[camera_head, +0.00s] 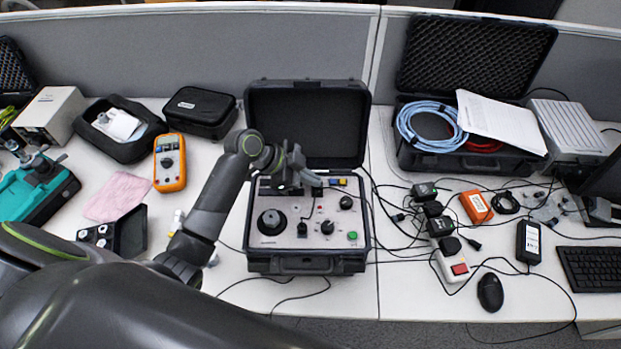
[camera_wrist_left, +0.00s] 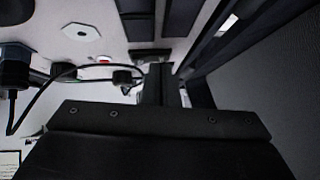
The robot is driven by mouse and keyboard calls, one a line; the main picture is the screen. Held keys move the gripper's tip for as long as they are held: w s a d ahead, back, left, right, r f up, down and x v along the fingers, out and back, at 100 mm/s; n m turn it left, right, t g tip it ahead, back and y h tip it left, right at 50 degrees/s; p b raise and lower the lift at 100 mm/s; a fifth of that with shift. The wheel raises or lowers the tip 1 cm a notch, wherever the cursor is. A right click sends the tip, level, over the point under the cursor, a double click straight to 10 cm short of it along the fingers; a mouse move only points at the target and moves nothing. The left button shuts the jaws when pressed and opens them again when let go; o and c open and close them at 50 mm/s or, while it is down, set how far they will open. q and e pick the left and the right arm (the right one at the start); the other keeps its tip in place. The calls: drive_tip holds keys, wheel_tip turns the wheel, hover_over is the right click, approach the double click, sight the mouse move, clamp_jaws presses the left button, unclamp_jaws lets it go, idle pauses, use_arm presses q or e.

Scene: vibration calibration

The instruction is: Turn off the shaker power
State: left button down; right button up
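The shaker (camera_head: 300,240) is an open black case with a silver control panel, standing in the middle of the table. Its panel carries a big black dial (camera_head: 271,221), smaller black knobs (camera_head: 327,227) and a green button (camera_head: 352,236) at the front right. My left gripper (camera_head: 308,180) is over the back part of the panel, below the raised lid, and hides part of it. In the left wrist view, a small red part (camera_wrist_left: 104,60) shows on a pale panel beside black cables. Whether the fingers are open or touching anything is unclear. My right gripper is out of view.
The lid (camera_head: 308,125) stands up behind the panel. Black cables run from the case's right side to adapters (camera_head: 436,215) and a power strip with a red switch (camera_head: 459,268). An orange multimeter (camera_head: 170,163) lies left of the case. A mouse (camera_head: 490,292) lies front right.

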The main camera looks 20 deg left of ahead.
use_arm(q)
drive_tip(key=shift+s+f, duration=0.1)
drive_tip(key=shift+s, duration=0.1)
drive_tip(key=shift+s+d+p, duration=0.15)
drive_tip(key=shift+s+p, duration=0.2)
drive_tip(key=shift+p, duration=0.1)
drive_tip(key=shift+s+d, duration=0.15)
drive_tip(key=shift+s, duration=0.1)
